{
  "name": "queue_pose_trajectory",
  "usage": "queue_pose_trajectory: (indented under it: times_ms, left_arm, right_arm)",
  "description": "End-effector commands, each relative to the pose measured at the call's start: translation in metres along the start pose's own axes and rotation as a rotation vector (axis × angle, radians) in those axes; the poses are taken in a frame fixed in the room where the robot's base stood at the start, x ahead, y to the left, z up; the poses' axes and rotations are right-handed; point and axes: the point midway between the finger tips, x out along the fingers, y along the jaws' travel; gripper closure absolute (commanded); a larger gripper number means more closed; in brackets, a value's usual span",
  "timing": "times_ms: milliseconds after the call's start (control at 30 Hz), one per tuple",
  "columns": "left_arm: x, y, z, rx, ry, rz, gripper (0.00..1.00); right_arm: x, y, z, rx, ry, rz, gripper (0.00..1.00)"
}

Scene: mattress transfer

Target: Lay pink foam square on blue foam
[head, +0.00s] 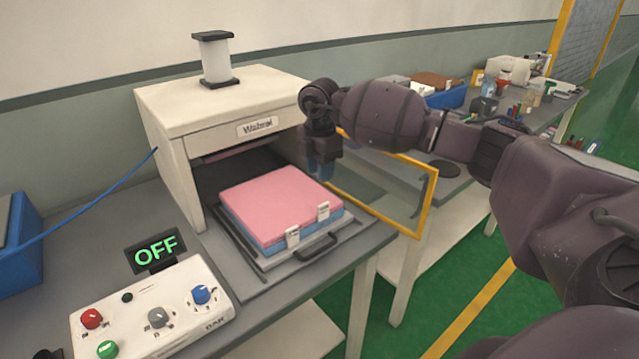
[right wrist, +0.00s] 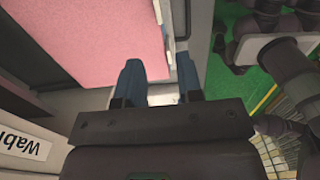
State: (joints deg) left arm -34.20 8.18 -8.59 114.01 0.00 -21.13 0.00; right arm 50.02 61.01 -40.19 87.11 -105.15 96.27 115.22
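The pink foam square (head: 281,199) lies flat on top of the blue foam (head: 262,241), roughly lined up with it. Both rest on the pulled-out tray (head: 262,265) of the white machine, with light clips on the front side. The pink foam (right wrist: 85,38) also fills the upper left of the right wrist view. My right gripper (head: 322,168) is beside the far right corner of the foam stack. In the right wrist view its blue fingers (right wrist: 160,80) are apart with nothing held between them. My left gripper is not in view.
The white machine (head: 225,105) stands behind the tray. A yellow-framed clear door (head: 385,185) is open to its right. A control box (head: 150,310) with knobs and an OFF display (head: 155,251) sit at front left.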

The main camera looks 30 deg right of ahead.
Motion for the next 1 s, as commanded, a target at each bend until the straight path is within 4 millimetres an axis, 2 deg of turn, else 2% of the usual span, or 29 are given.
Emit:
queue_pose_trajectory:
  times_ms: [133,267,367,400,500,600,700,800,867,1000]
  left_arm:
    - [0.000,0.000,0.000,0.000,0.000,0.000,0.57]
    - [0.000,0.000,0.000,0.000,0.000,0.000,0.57]
    - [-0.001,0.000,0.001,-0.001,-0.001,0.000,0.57]
    - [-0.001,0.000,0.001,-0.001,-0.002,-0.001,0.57]
    - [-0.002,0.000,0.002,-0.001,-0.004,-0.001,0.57]
    - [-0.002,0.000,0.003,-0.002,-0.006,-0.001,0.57]
    - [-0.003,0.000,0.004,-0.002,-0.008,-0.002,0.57]
    - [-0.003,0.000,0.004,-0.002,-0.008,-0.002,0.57]
    - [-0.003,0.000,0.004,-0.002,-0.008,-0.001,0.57]
    - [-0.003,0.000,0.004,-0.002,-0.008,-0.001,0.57]
  right_arm:
    - [-0.007,0.000,-0.002,-0.007,0.007,0.001,0.67]
    - [0.015,-0.007,-0.031,-0.094,0.116,0.002,0.67]
    - [0.047,-0.021,-0.079,-0.225,0.311,0.026,0.67]
    - [0.059,-0.029,-0.102,-0.281,0.412,0.047,0.67]
    - [0.078,-0.051,-0.161,-0.390,0.678,0.132,0.67]
    - [0.084,-0.073,-0.208,-0.438,0.929,0.250,0.67]
    - [0.079,-0.093,-0.244,-0.422,1.154,0.397,0.67]
    - [0.068,-0.107,-0.265,-0.342,1.339,0.568,0.67]
    - [0.063,-0.112,-0.270,-0.262,1.423,0.675,0.67]
    - [0.062,-0.118,-0.260,0.008,1.524,0.909,0.67]
